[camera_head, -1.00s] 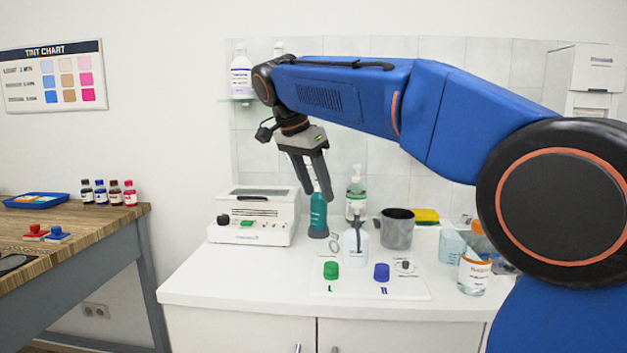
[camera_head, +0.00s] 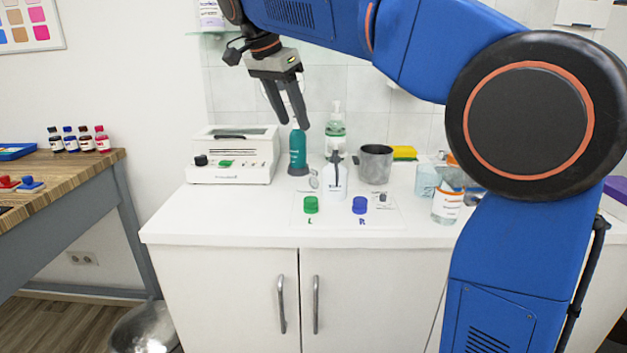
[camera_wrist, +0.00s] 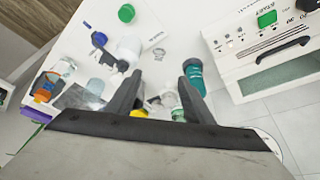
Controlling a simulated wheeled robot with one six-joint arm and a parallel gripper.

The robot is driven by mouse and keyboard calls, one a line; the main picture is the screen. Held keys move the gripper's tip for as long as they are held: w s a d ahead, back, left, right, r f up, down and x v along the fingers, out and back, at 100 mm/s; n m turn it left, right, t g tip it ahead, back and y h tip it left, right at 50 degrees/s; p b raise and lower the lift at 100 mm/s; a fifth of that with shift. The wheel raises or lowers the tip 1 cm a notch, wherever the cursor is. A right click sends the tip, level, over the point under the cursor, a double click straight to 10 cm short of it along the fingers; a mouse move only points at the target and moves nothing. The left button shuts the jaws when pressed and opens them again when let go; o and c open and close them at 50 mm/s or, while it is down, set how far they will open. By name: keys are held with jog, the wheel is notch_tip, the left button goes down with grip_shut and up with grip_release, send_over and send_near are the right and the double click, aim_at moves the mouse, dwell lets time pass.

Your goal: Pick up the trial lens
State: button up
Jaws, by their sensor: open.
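A small clear round lens with a thin rim, which looks like the trial lens (camera_head: 314,180), is on the white counter between the teal bottle (camera_head: 297,153) and the white pump bottle (camera_head: 335,180). In the wrist view a small ring that seems to be the same lens (camera_wrist: 158,54) shows just beyond my fingertips. My gripper (camera_head: 293,125) is open and empty, pointing down above the counter, in front of or over the teal bottle's top. In the wrist view my gripper (camera_wrist: 162,72) has its fingers spread, with the teal bottle near the right finger.
A white device (camera_head: 234,155) stands left. A grey mug (camera_head: 375,165), green soap bottle (camera_head: 336,130) and yellow sponge (camera_head: 404,152) stand behind. Green (camera_head: 311,205) and blue caps (camera_head: 360,205) sit on a white mat in front. A glass jar (camera_head: 447,205) is right.

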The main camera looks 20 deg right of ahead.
jog(key=shift+c, duration=0.2)
jog(key=c, duration=0.4)
jog(key=n+g+y, duration=0.2)
jog(key=n+y, duration=0.2)
jog(key=n, duration=1.4)
send_over(314, 171)
jog(key=f, duration=1)
jog(key=shift+d+f, duration=0.3)
jog(key=f, duration=0.4)
jog(key=shift+w+a, duration=0.2)
jog(key=shift+w, duration=0.1)
jog(key=shift+f, duration=0.75)
